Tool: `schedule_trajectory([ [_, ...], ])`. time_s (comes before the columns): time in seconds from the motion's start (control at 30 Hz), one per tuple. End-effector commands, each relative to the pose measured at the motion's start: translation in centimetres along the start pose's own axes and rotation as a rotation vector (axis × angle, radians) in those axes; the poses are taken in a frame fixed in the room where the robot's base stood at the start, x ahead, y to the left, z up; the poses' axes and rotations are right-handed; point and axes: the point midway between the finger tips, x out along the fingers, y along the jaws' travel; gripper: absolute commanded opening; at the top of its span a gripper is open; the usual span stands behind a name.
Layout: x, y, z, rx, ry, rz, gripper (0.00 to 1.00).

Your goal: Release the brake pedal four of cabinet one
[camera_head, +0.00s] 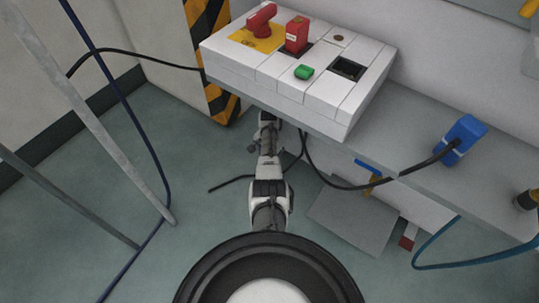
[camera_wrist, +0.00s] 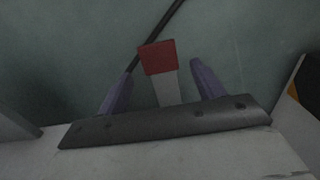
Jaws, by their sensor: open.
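In the wrist view my gripper (camera_wrist: 161,68) is open, with one purple finger on each side of a pedal (camera_wrist: 158,57). The pedal has a red block end and a light grey lever (camera_wrist: 167,90). Gaps show between the pedal and both fingers. The lever's lower part is hidden behind the dark bar of my gripper. In the head view my arm reaches under the front of the white cabinet box (camera_head: 325,95), and my gripper is hidden there. The pedal's number cannot be read.
A red and white piece (camera_head: 408,237) shows low under the grey ledge (camera_head: 440,190). Black cables hang near my arm. A blue plug (camera_head: 463,138) sits on the ledge. Metal poles (camera_head: 95,125) stand at left. The floor between the poles and my arm is mostly clear.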

Motion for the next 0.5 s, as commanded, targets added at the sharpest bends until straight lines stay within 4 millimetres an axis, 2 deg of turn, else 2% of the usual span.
schedule_trajectory([
  [0.03,-1.7,0.0,0.0,0.0,0.002,-0.001,0.67],
  [0.2,-5.8,0.0,-0.1,0.001,0.004,-0.002,0.67],
  [0.4,-9.7,0.1,-0.2,0.001,0.004,-0.002,0.67],
  [0.5,-10.9,0.1,-0.2,0.002,0.004,-0.002,0.67],
])
